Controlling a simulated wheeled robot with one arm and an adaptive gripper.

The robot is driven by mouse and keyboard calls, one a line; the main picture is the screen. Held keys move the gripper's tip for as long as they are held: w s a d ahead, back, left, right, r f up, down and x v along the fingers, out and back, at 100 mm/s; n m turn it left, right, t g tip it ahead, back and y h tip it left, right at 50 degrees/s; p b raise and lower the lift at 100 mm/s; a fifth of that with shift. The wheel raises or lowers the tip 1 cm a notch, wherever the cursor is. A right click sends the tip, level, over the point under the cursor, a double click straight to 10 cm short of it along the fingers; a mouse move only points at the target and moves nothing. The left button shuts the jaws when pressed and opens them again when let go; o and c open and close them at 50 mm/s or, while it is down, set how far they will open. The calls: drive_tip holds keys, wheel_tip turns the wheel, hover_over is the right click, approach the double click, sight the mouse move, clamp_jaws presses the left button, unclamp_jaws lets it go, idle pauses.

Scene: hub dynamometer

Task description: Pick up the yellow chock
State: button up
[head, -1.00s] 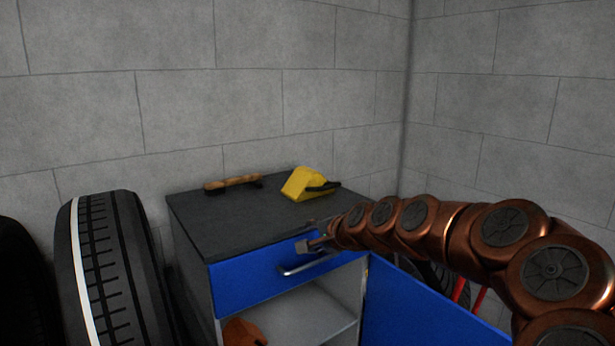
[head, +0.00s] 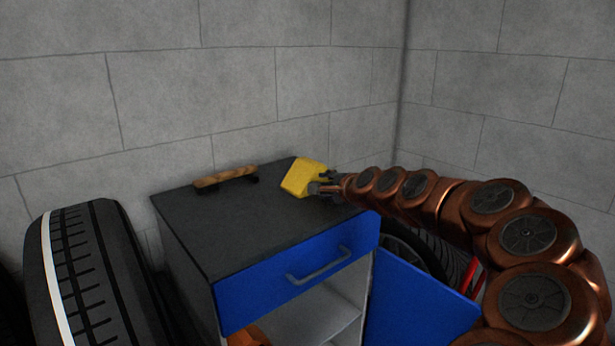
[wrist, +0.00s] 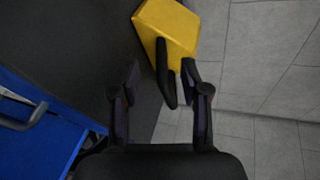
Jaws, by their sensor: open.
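The yellow chock (head: 301,177) sits on the dark top of the blue cabinet, near its back right edge. In the wrist view the chock (wrist: 170,28) is at the top, with a black handle (wrist: 164,75) on its near side. My gripper (head: 327,185) is at the chock's right side in the head view. In the wrist view my gripper (wrist: 160,75) is open, and the handle lies between its two fingertips, close to the right finger. I cannot tell whether that finger touches it.
The cabinet top (head: 235,225) is mostly bare; a wooden-handled tool (head: 225,177) lies at its back left. The blue drawer (head: 290,280) looks shut, and the blue door (head: 415,305) below stands open. A tyre (head: 85,270) stands left. Block walls are behind.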

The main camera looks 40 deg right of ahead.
drive_tip(key=shift+x, duration=0.8)
drive_tip(key=shift+d+x, duration=0.2)
drive_tip(key=shift+x, duration=1.05)
drive_tip(key=shift+d+x, duration=0.15)
drive_tip(key=shift+x, duration=1.1)
drive_tip(key=shift+s, duration=0.15)
clamp_jaws()
